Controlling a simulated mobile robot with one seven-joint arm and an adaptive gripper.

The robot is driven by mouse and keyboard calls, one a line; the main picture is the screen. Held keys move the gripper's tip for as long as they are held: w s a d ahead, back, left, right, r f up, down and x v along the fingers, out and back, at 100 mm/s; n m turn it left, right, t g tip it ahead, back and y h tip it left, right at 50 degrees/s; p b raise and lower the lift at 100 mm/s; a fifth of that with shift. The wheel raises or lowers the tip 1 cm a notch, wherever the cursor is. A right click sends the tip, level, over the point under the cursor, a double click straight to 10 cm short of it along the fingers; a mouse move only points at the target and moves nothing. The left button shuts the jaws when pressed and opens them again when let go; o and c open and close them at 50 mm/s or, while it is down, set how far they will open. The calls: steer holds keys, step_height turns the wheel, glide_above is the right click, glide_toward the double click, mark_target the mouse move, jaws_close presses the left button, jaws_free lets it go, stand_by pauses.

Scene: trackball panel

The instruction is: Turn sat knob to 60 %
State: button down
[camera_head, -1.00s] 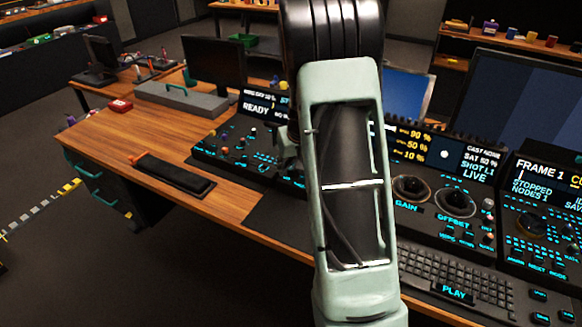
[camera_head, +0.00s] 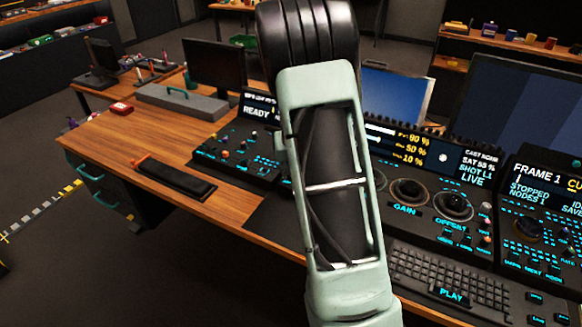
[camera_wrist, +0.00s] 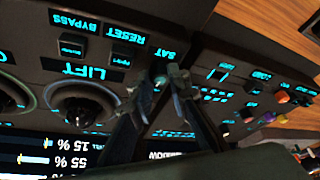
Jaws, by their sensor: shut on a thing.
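The sat knob (camera_wrist: 160,79) is a small dark knob with a teal mark, below the upside-down SAT label in the wrist view. My gripper (camera_wrist: 162,86) is shut on it, one fingertip on each side, and the fingers hide much of the knob. In the head view my own arm hides the gripper and the knob. The status display (camera_head: 475,165) on the panel right of my arm shows a SAT line that seems to read 55 %; the digits are small and blurred.
In the wrist view, the large LIFT trackball (camera_wrist: 84,108) and the RESET button (camera_wrist: 122,54) lie close left of the fingers. Several coloured knobs (camera_wrist: 282,96) stand to the right. A keyboard (camera_head: 450,285) lies in front of the panel in the head view.

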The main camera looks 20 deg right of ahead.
steer(key=shift+a+r+m+h+p, duration=0.2)
steer(key=shift+m+h+p, duration=0.2)
steer(key=shift+m+p, duration=0.7)
steer(key=shift+d+f+m+g+p, duration=0.1)
steer(key=shift+f+m+g+p, duration=0.15)
steer(key=shift+m+p, duration=0.3)
steer(key=shift+h, duration=0.3)
steer(key=c, duration=1.8)
jaws_free()
steer(key=shift+c, duration=0.2)
steer(key=shift+r, duration=0.1)
steer(key=v, duration=1.2)
